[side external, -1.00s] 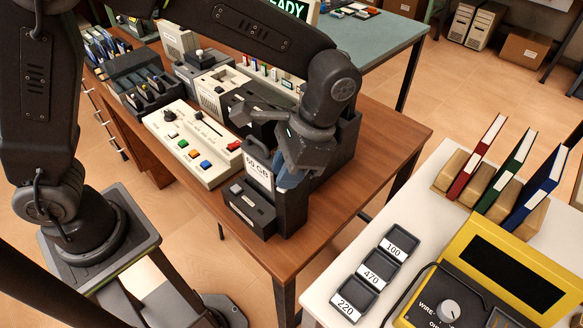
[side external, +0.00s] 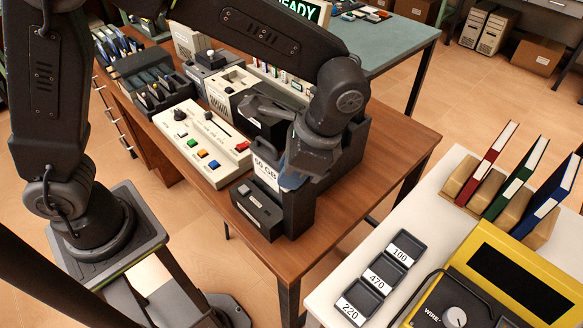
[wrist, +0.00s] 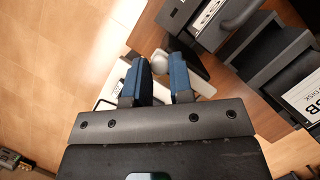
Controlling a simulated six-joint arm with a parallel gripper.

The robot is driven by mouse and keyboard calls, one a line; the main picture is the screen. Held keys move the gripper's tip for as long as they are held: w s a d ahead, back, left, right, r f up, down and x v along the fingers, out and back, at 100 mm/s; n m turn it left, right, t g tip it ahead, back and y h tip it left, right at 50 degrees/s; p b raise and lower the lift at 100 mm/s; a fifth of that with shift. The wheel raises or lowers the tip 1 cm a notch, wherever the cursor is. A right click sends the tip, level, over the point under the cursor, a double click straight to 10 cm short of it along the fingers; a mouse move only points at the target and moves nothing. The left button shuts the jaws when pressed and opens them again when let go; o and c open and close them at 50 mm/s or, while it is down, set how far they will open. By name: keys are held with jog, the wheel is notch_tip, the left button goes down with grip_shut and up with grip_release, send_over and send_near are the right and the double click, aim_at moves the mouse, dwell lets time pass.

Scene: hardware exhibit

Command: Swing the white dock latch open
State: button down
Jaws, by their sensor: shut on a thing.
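The dark dock (side external: 258,210) stands at the near end of the wooden desk. A disk with a white "60 GB" label (side external: 266,172) stands upright in it. My gripper (side external: 288,182) is at the right of the label, pointing down, and covers part of the disk and dock. In the wrist view my gripper (wrist: 161,76) has its two blue-padded fingers close around a pale rounded knob (wrist: 160,61), which I take for the end of the white latch. The rest of the latch is hidden in the side view, so its angle cannot be told.
A cream control panel (side external: 205,147) with coloured buttons lies left of the dock. Dark holders and cream boxes fill the desk behind. A white side table (side external: 398,222) with trays and a yellow meter (side external: 530,265) stands at the right, across a floor gap.

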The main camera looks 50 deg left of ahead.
jog(key=c, duration=1)
grip_release()
jog(key=v, duration=1.4)
jog(key=shift+f, duration=0.1)
